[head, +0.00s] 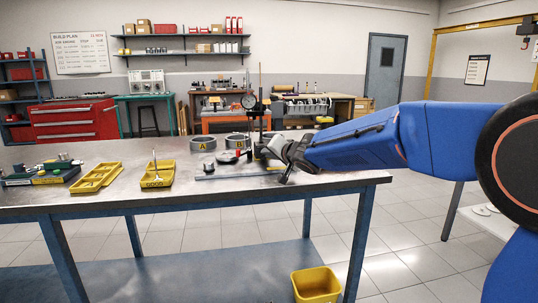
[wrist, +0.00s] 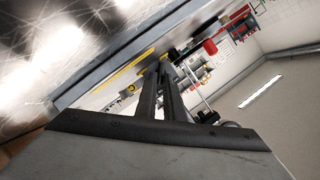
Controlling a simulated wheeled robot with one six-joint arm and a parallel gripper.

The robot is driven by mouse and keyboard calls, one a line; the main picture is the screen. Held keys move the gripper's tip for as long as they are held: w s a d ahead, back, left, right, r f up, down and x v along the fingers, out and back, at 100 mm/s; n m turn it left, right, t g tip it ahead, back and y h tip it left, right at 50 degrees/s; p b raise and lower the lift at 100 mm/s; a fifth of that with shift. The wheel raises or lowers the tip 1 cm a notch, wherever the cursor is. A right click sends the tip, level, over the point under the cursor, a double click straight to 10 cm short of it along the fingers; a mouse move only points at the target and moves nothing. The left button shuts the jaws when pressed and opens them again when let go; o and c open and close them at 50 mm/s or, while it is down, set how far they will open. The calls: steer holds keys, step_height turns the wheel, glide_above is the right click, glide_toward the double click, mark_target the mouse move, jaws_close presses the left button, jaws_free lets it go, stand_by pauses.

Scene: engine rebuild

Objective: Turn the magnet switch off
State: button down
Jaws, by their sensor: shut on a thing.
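A dial gauge (head: 248,101) hangs on a thin upright post (head: 261,82) at the right part of the steel bench. The post's dark base stands at the bench top, partly hidden by my gripper (head: 272,147). My gripper reaches in from the right, low over the bench, with its tips at the base. In the wrist view my gripper's two fingers (wrist: 160,66) lie close together, shut on a small part at the base. This part seems to be the magnet switch; the fingers hide most of it, so its setting cannot be read.
Two grey rings marked A (head: 203,144) and B (head: 238,140) stand left of the base. Yellow trays (head: 96,178) and a tool tray lie further left on the bench (head: 120,208). A yellow bin (head: 315,284) is below. The bench's front middle is clear.

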steer(key=shift+s+a+r+n+h, duration=0.1)
steer(key=shift+a+n+h, duration=0.1)
steer(key=shift+n+h, duration=0.55)
steer(key=shift+a+r+n+h, duration=0.1)
steer(key=shift+a+n+h, duration=0.2)
steer(key=shift+n, duration=0.75)
steer(key=n+h, duration=0.2)
steer(key=n, duration=0.1)
steer(key=shift+s+a+f+h, duration=0.1)
steer(key=shift+s+a+h, duration=0.05)
steer(key=shift+a+h, duration=0.2)
steer(key=n+h, duration=0.1)
steer(key=n+t, duration=0.1)
steer(key=n, duration=0.1)
steer(key=shift+s+a+f+h, duration=0.1)
steer(key=shift+a+f+h, duration=0.05)
steer(key=shift+a+h, duration=0.2)
steer(key=shift+a+f+n+t+h, duration=0.15)
steer(key=shift+n+t+h, duration=0.5)
steer(key=shift+n, duration=0.55)
steer(key=c, duration=2.2)
jaws_free()
steer(key=shift+o, duration=0.2)
